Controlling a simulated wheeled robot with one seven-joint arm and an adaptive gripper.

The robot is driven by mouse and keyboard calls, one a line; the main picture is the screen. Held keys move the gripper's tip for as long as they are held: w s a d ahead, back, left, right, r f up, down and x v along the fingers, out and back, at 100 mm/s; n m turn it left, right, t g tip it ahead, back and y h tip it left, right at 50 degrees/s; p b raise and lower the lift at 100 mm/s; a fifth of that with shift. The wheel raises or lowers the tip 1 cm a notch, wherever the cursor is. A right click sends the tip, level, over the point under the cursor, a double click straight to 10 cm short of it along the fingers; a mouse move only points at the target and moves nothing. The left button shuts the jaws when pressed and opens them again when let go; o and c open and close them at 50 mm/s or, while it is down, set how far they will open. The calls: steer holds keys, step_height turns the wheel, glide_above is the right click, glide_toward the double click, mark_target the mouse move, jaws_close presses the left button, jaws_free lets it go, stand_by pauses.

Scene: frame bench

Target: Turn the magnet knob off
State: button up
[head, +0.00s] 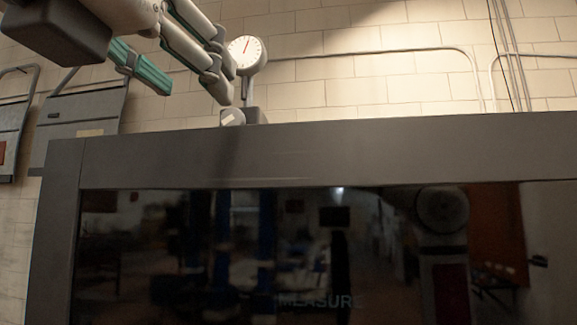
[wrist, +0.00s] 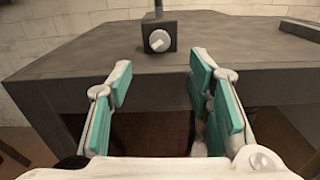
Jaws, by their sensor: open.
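The magnet knob (wrist: 160,41) is a pale round dial with a raised grip bar, on the front of a small dark block base (wrist: 150,33). The block stands on the grey bench top near its front edge. In the head view the knob (head: 232,117) shows beside the base, under a round white dial gauge (head: 246,52) with a red needle. My gripper (wrist: 158,82) is open and empty, its teal-padded fingers either side of the knob's line and short of it. In the head view my gripper (head: 190,90) is at the upper left, close to the knob.
The grey bench top (wrist: 90,55) is mostly clear around the block. A dark flat bar (wrist: 301,29) lies at the far right. The bench's dark glossy front panel (head: 300,255) faces me. Grey wall boxes (head: 80,125) hang at the left on a pale brick wall.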

mark_target(231, 118)
steer(key=w, duration=0.3)
steer(key=w+d, duration=0.1)
steer(key=w, duration=0.7)
steer(key=shift+d, duration=0.3)
jaws_close()
